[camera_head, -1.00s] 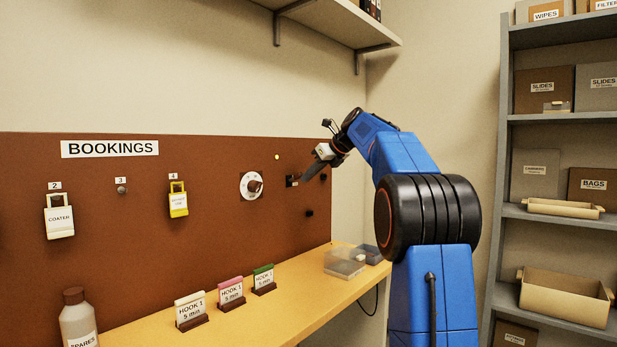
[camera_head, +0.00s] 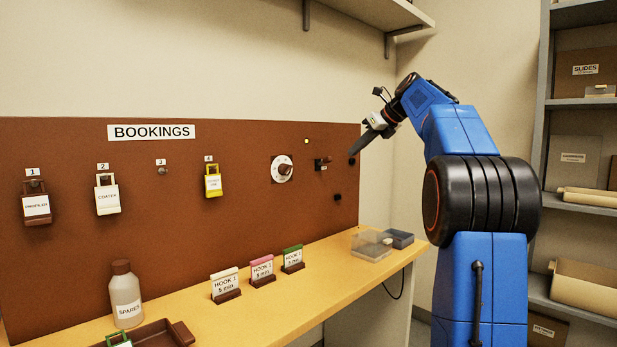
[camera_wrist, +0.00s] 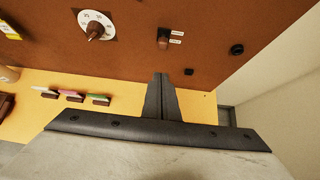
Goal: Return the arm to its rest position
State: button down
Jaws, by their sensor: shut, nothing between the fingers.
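My gripper (camera_head: 366,142) is on my raised blue arm, in front of the right end of the brown bookings board (camera_head: 240,150). Its fingers point down and left, and a gap shows between it and the board in the wrist view. In the wrist view my gripper (camera_wrist: 161,78) has its two dark fingers together with nothing between them. A lever switch (camera_head: 322,163) and a dial (camera_head: 282,169) are on the board left of the fingers. The dial also shows at the top of the wrist view (camera_wrist: 96,27).
The yellow bench (camera_head: 320,290) holds card stands (camera_head: 262,270), a bottle (camera_head: 126,298) and a clear box (camera_head: 368,246). A wall shelf (camera_head: 370,12) is above, and a grey rack (camera_head: 546,100) stands right.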

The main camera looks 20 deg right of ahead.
jog(key=s+a+f+n+g+h, duration=0.1)
jog(key=s+a+f+n+g, duration=0.1)
jog(key=s+a+f+n, duration=0.7)
jog(key=s+a+f+n+g, duration=0.1)
jog(key=s+a+f+n, duration=0.55)
jog(key=s+a, duration=0.45)
jog(key=s+a+f+n+h, duration=0.1)
jog(key=s+a+f+n, duration=0.2)
jog(key=s+f+n, duration=0.5)
jog(key=s+a+f+n+g+h, duration=0.1)
jog(key=s+a+f+n, duration=0.2)
jog(key=s+f+n, duration=0.5)
jog(key=s+f, duration=0.9)
jog(key=f, duration=0.2)
jog(key=shift+s+a+f+g+h, duration=0.2)
jog(key=shift+s+g+h, duration=0.1)
jog(key=shift+s, duration=0.1)
jog(key=shift+n, duration=0.25)
